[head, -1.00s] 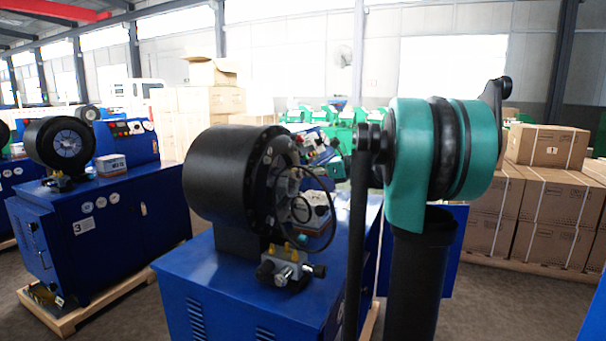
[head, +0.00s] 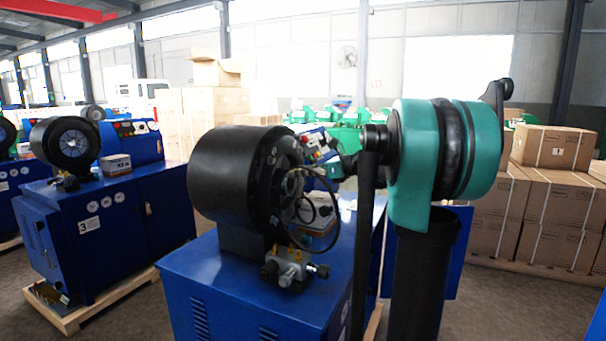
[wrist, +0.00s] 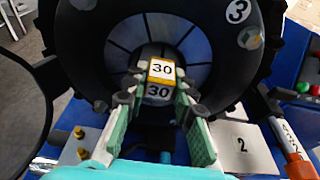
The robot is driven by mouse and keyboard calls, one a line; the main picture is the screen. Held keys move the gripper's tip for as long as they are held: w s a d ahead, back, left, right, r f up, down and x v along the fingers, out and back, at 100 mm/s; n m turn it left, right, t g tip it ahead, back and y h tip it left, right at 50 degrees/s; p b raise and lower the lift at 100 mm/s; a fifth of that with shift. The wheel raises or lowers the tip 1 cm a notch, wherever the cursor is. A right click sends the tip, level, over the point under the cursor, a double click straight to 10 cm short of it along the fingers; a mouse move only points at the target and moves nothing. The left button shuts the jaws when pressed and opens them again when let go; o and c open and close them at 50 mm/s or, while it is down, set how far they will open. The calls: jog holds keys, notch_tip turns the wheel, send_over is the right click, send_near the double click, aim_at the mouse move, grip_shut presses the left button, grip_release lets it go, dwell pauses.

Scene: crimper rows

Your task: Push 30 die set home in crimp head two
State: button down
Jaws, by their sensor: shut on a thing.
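The 30 die set (wrist: 160,77) is a small block with a yellow-edged "30" label on top and a second "30" on its darker near face. My gripper (wrist: 162,88) is shut on it, one green-backed finger on each side. The block is in front of the dark, segmented bore of the crimp head (wrist: 88,45); how deep it sits cannot be told. In the head view the black crimp head (head: 232,180) stands on a blue machine. My arm (head: 415,150) is right of it, and the gripper and die set are hidden there.
A white box marked "2" (wrist: 243,146) sits at the lower right, close to my right finger. A valve block with brass fittings (head: 288,268) and a looped cable are by the head. Another blue machine marked 3 (head: 100,235) stands left; cartons (head: 550,200) stand right.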

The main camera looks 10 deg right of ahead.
jog(key=shift+w+a, duration=0.65)
jog(key=shift+a, duration=0.3)
jog(key=shift+w+a, duration=0.6)
jog(key=shift+a, duration=0.3)
dwell(0.6)
jog(key=c, duration=1.2)
grip_release()
jog(key=v, duration=1.2)
